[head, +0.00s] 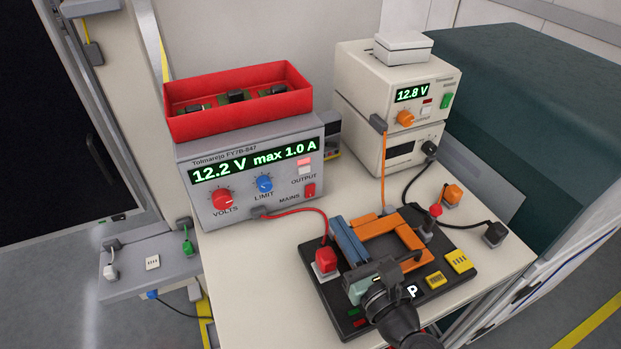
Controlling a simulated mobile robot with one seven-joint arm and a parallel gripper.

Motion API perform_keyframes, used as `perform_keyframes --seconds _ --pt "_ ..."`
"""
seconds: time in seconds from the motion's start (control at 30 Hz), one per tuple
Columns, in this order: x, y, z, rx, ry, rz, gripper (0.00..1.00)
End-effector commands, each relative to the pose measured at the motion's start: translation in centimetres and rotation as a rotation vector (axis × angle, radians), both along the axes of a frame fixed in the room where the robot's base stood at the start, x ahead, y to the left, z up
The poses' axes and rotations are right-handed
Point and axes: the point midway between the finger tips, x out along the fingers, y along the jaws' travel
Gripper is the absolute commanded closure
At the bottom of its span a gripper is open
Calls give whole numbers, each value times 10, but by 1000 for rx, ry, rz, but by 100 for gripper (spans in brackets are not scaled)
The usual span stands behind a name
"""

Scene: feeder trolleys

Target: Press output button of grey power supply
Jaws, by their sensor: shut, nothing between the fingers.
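The grey power supply (255,190) stands at the left of the bench, its green display reading 12.2 V max 1.0 A. Its output button (305,170) is a small pale button on the right of the front panel, just above the OUTPUT label. A pinkish-red indicator shows above the button. The red mains switch (310,190) is below it. My gripper (382,277) is at the lower right, above the black board, shut and apart from the supply. Its fingertips are hard to make out against the board.
A red bin (240,99) sits on the supply. A cream power supply (399,95) reading 12.8 V stands at right. A red cable runs from the grey supply to the black board (345,318) with orange and blue parts. The bench (250,285) is clear at front left.

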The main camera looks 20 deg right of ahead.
Motion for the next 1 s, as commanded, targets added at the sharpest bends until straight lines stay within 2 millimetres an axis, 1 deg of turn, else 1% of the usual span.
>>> perform_keyframes --seconds 0.17,0.4,0.5,0.6,0.8,1.0 --pt "31 1 2 -2 -3 3 100" --pt "84 3 1 -3 -3 2 100" --pt "102 4 1 -3 -2 2 100" --pt "116 5 1 -3 -1 2 100" --pt "131 5 1 -1 -1 1 100" --pt "133 5 1 -1 -1 1 100"
